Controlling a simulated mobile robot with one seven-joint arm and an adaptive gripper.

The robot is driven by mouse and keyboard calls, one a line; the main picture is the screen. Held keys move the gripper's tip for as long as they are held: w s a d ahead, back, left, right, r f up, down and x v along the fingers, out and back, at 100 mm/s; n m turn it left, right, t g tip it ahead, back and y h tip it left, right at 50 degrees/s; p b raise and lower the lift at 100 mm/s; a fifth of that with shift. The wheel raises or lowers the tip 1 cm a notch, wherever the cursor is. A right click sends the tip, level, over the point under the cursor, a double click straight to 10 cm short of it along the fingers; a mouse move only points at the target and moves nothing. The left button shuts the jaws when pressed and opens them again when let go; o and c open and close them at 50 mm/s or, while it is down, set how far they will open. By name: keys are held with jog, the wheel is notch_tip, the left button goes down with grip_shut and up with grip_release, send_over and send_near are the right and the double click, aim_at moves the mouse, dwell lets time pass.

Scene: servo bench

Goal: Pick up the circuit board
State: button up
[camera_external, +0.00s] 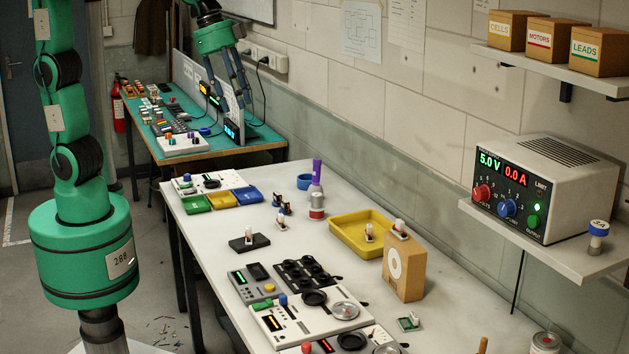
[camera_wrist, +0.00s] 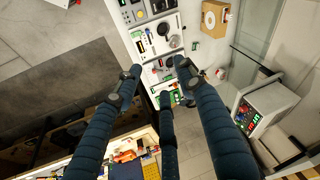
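A small green circuit board (camera_external: 409,323) with a pale part on it lies flat on the white table (camera_external: 215,250), just in front of the cardboard box with a white ring (camera_external: 403,268). My gripper (camera_external: 237,97) hangs high at the back of the external view, far behind and to the left of the board. Its three dark fingers are spread, with nothing between them. The wrist view shows the same spread fingers around my gripper (camera_wrist: 158,80), above the bench devices.
Left of the board stand panels with black knobs and metal discs (camera_external: 345,310). A yellow tray (camera_external: 360,232) lies behind the box. A power supply (camera_external: 545,187) sits on a right-hand wall shelf. A teal bench (camera_external: 215,152) holds more devices. The white table's left-middle is fairly clear.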

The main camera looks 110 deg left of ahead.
jog(key=w+f+m+g, duration=0.1)
jog(key=w+f+m, duration=0.1)
jog(key=w, duration=1.4)
jog(key=m+g+p, duration=0.3)
jog(key=m+p, duration=0.1)
jog(key=m, duration=0.2)
send_over(413, 315)
notch_tip(413, 315, down, 35)
jog(key=shift+a+r, duration=0.1)
jog(key=shift+r, duration=0.05)
jog(key=shift+f+b, duration=0.3)
jog(key=shift+f, duration=4)
